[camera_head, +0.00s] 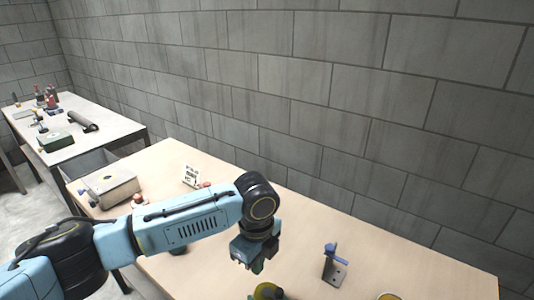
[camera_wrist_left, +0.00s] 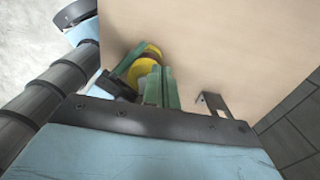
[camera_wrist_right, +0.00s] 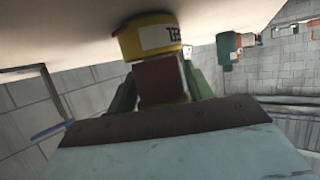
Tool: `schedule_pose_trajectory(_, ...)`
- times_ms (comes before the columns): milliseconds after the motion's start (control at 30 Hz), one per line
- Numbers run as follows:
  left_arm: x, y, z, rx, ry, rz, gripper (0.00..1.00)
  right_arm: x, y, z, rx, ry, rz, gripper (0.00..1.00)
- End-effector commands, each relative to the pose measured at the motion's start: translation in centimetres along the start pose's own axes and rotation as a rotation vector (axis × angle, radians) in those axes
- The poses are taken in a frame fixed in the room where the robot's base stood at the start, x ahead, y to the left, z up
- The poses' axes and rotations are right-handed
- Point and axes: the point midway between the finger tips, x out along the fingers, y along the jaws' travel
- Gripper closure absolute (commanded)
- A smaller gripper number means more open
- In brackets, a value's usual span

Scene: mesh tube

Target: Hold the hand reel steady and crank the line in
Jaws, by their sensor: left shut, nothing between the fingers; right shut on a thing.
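The yellow hand reel (camera_head: 268,291) sits at the bottom edge of the head view, mostly cut off. It also shows in the left wrist view (camera_wrist_left: 151,54), just past my left fingers. My left gripper (camera_head: 246,262) is shut and empty, above and slightly left of the reel; its green fingers (camera_wrist_left: 161,72) overlap the reel in the left wrist view, and contact cannot be told. My right gripper (camera_wrist_right: 160,88) is shut on the reel's brown part (camera_wrist_right: 160,82), below the yellow body (camera_wrist_right: 135,30) with a white label. The crank and line cannot be made out.
A blue-topped metal bracket (camera_head: 335,266) stands right of the reel. Another yellow round item (camera_head: 389,296) is cut off at the bottom edge. A block wall (camera_head: 300,85) runs behind.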

Motion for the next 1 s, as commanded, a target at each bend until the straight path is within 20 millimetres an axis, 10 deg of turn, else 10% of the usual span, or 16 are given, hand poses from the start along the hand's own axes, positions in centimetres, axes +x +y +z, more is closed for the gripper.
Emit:
schedule_pose_trajectory(667,-0.1,-0.4,0.7,0.000,0.001,-0.001,1.00,0.0,0.0,-0.1,0.000,0.001,0.000,0.75)
schedule_pose_trajectory(1000,-3.6,-0.4,0.7,0.001,0.000,-0.002,1.00,0.0,0.0,-0.1,0.000,0.001,0.000,0.75)
